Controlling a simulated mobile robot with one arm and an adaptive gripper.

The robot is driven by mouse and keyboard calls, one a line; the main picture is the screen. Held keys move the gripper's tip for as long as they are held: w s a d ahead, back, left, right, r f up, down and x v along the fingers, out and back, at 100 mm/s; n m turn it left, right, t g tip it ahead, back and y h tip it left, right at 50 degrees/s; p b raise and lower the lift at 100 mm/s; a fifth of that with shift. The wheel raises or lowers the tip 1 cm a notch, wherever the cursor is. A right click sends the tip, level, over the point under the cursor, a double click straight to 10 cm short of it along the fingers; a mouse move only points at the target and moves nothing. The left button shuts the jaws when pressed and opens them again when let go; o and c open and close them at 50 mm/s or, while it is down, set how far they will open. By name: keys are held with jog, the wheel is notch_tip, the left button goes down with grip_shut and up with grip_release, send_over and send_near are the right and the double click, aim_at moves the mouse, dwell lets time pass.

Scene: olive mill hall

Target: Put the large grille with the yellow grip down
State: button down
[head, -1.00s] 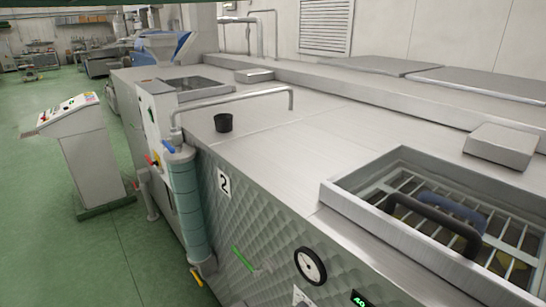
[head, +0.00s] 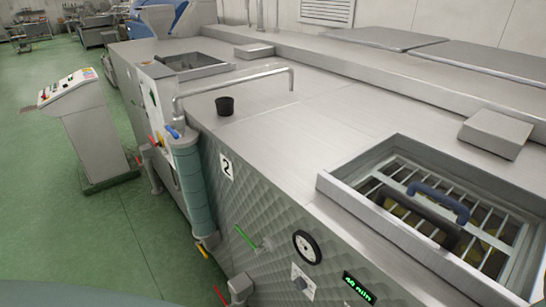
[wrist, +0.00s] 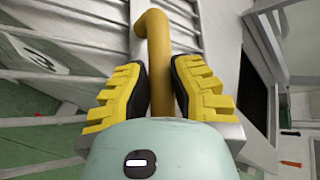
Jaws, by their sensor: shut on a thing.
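In the wrist view my gripper (wrist: 158,84) is shut on the yellow grip (wrist: 155,40), with a yellow-and-black finger on each side. Pale bars (wrist: 184,20) beside the grip look like part of the large grille; most of it is hidden or out of frame. Neither my gripper nor the yellow grip shows in the head view. Whether the held grille touches anything cannot be told.
In the head view, a barred grille with a blue grip (head: 438,198) sits in the near hatch (head: 345,192) of the steel machine. A farther hatch (head: 190,64) is at upper left. A black cup (head: 224,106) stands on the clear steel top (head: 300,120). A control console (head: 85,130) stands left.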

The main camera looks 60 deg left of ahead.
jog(key=c, duration=1)
grip_release()
